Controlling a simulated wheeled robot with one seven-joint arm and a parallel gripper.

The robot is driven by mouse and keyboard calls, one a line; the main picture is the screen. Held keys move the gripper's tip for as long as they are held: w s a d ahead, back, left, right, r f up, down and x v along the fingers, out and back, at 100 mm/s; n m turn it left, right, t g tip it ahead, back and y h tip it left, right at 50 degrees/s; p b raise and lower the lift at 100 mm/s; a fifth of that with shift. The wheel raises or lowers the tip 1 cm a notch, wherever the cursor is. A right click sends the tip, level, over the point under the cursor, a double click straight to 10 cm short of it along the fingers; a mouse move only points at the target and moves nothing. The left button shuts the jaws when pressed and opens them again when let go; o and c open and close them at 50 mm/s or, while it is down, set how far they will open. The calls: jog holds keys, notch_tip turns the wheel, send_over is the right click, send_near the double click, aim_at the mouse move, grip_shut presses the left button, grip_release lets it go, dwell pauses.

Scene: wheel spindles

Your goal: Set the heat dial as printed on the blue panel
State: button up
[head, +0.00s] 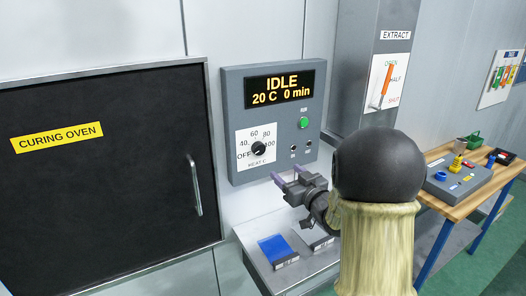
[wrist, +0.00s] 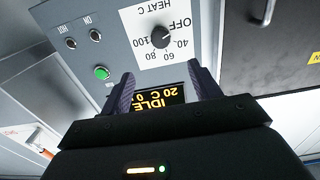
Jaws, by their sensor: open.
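The heat dial (head: 258,149) is a round black knob on a white plate, marked OFF, 40, 60, 80 and 100, on the grey oven control box. Its pale pointer looks turned toward OFF. It also shows upside down in the wrist view (wrist: 160,38). My gripper (head: 288,174) is open and empty, below and right of the dial, apart from it. In the wrist view my gripper (wrist: 161,73) has its fingers spread below the dial. A flat blue piece (head: 275,247) lies on the shelf under the box; print on it is too small to read.
The display (head: 280,85) reads IDLE, 20 C, 0 min. A green button (head: 303,123) and two small indicators sit right of the dial. The closed curing oven door (head: 100,170) is left. An extract lever (head: 386,85) and a wooden bench (head: 452,210) are right.

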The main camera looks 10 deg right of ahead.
aim_at(261, 150)
jog(key=p+x, duration=0.5)
jog(key=x, duration=0.9)
jog(key=shift+w+a, duration=0.1)
jog(key=shift+a, duration=0.05)
jog(key=shift+w+a+f+p, duration=0.1)
jog(key=shift+w+p, duration=0.2)
jog(key=shift+w, duration=0.15)
jog(key=c, duration=1)
